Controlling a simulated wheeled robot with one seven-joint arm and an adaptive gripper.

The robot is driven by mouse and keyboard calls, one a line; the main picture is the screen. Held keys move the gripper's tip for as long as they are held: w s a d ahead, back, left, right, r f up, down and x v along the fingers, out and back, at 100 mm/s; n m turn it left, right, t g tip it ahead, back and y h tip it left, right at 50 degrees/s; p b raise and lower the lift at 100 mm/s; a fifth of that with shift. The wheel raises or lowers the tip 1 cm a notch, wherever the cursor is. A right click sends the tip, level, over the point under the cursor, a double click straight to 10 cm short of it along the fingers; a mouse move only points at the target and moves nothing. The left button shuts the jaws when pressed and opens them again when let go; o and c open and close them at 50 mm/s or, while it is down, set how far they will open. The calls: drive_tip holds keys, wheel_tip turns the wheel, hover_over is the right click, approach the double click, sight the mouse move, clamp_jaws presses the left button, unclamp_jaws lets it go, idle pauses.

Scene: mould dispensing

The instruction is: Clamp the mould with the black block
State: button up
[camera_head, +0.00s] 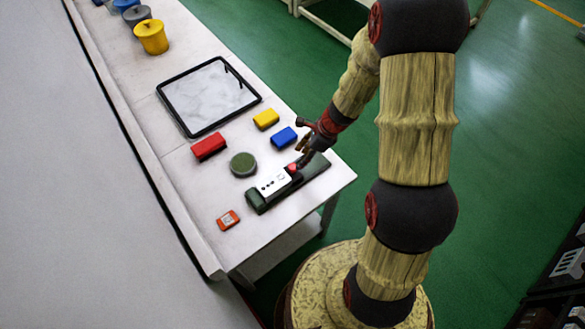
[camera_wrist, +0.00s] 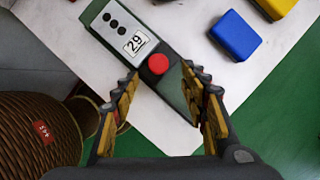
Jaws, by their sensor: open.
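A long dark green-black bar (camera_head: 318,168) lies near the table's front right corner. A white panel (camera_head: 272,184) with dark dots sits along it, and a red button (camera_head: 292,169) is beside the panel. In the wrist view the panel (camera_wrist: 103,28) shows "29" and the red button (camera_wrist: 158,64) is close ahead. My gripper (camera_head: 303,157) is over the bar's right end. In the wrist view my gripper (camera_wrist: 160,84) is open, its fingers on either side of the bar's end. Contact cannot be told. I cannot tell which thing is the mould or the black block.
Red (camera_head: 209,147), yellow (camera_head: 266,118) and blue (camera_head: 284,138) blocks and a green disc (camera_head: 243,164) lie behind the bar. A small orange-red square (camera_head: 228,220) lies front left. A black-framed tray (camera_head: 185,77) and a yellow bucket (camera_head: 151,38) stand farther back.

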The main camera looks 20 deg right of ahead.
sight(293, 167)
drive_tip(key=b+x, duration=0.1)
drive_tip(key=x, duration=0.5)
drive_tip(key=shift+a+f, duration=0.2)
drive_tip(key=shift+f, duration=0.1)
drive_tip(key=shift+c, duration=0.8)
clamp_jaws()
